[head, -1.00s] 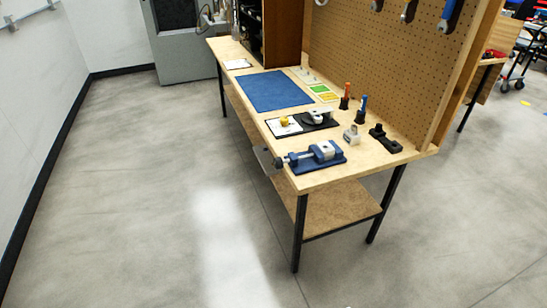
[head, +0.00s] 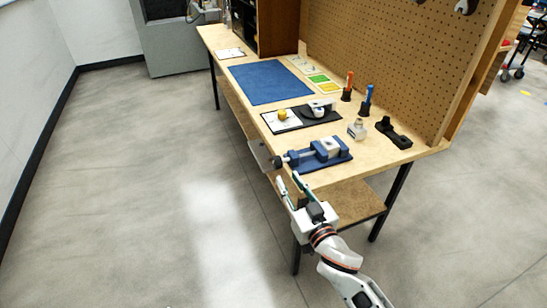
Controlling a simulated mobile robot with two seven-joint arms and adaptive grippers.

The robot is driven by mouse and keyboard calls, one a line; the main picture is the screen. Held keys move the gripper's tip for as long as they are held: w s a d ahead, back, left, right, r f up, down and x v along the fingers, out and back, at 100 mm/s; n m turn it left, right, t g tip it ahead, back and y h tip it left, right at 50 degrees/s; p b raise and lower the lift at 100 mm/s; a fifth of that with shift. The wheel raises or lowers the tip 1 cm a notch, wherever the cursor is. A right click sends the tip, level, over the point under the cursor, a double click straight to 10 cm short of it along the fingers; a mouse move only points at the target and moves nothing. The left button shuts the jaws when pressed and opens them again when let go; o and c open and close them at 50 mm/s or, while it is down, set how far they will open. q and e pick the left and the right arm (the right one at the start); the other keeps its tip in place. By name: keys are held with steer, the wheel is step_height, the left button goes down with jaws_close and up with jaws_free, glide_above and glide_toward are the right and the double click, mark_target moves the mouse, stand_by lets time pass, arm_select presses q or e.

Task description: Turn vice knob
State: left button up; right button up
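The blue vice (head: 321,153) sits at the near end of the wooden workbench. Its dark knob (head: 277,162) sticks out past the bench's left edge. My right gripper (head: 288,182) has come in from the bottom right, just below and in front of the knob. Its two fingers are spread apart with a gap between them, and nothing shows between them. The fingertips look close to the knob, but I cannot tell any contact. My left gripper does not show.
The workbench (head: 225,85) carries a blue mat (head: 270,83), a white card with a yellow piece (head: 283,116), two marker stands and a black bracket (head: 394,133). A pegboard (head: 380,55) rises along the right. The floor on the left (head: 130,180) is clear.

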mark_target(280, 165)
steer(key=shift+w+a+r, duration=0.1)
steer(key=shift+w+a, duration=0.15)
steer(key=shift+w, duration=0.35)
steer(key=x, duration=0.4)
steer(key=shift+w+a+b, duration=0.1)
steer(key=shift+w+b, duration=0.25)
steer(key=shift+b, duration=0.05)
steer(key=shift+w+a, duration=0.2)
steer(key=shift+w, duration=0.4)
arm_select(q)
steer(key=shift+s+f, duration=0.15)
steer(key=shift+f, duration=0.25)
arm_select(e)
steer(key=shift+w, duration=0.2)
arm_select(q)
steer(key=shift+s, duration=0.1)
arm_select(e)
jaws_close()
